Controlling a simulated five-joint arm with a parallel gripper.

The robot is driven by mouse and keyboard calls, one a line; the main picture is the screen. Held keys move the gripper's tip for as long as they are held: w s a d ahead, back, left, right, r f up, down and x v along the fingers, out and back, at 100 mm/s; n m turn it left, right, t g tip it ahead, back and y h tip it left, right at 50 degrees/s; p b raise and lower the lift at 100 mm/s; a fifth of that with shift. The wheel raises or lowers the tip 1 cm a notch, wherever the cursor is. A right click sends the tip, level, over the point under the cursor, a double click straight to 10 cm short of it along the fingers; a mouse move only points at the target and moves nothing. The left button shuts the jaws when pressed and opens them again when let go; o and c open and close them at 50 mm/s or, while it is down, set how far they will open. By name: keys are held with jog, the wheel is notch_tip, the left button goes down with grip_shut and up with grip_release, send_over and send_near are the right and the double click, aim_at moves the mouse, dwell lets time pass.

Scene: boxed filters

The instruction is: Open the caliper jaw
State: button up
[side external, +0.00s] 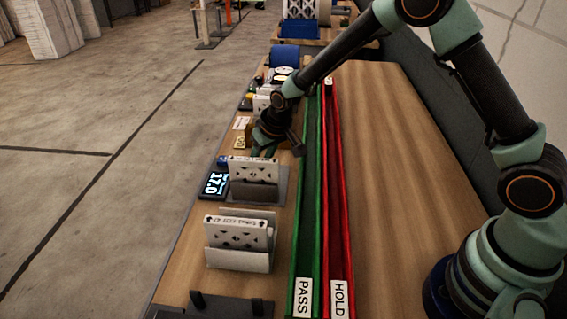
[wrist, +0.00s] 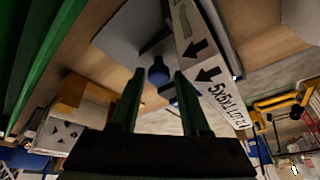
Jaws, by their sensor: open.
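The caliper's display (side external: 213,184) reads 17.0 in the side view, beside a grey fixture (side external: 272,194) that holds a boxed filter (side external: 252,166) upright. A small blue knob (side external: 223,161) shows behind the display. My gripper (side external: 264,153) is just beyond the fixture, low over the bench, with its jaws open. In the wrist view my gripper (wrist: 160,73) has its two green fingers apart, and a blue knob (wrist: 158,74) shows in the gap between the tips. I cannot tell whether the knob is between the fingers or beyond them. The filter's arrow-marked side (wrist: 205,60) is close beside the right finger.
Another boxed filter (side external: 236,231) stands in a grey holder nearer the camera. A green PASS lane (side external: 308,200) and a red HOLD lane (side external: 334,200) run along the bench to the right. The wooden bench top (side external: 385,200) right of them is clear. A blue item (side external: 284,56) is farther back.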

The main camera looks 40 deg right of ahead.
grip_shut()
jog(key=shift+a, duration=0.15)
dwell(1.2)
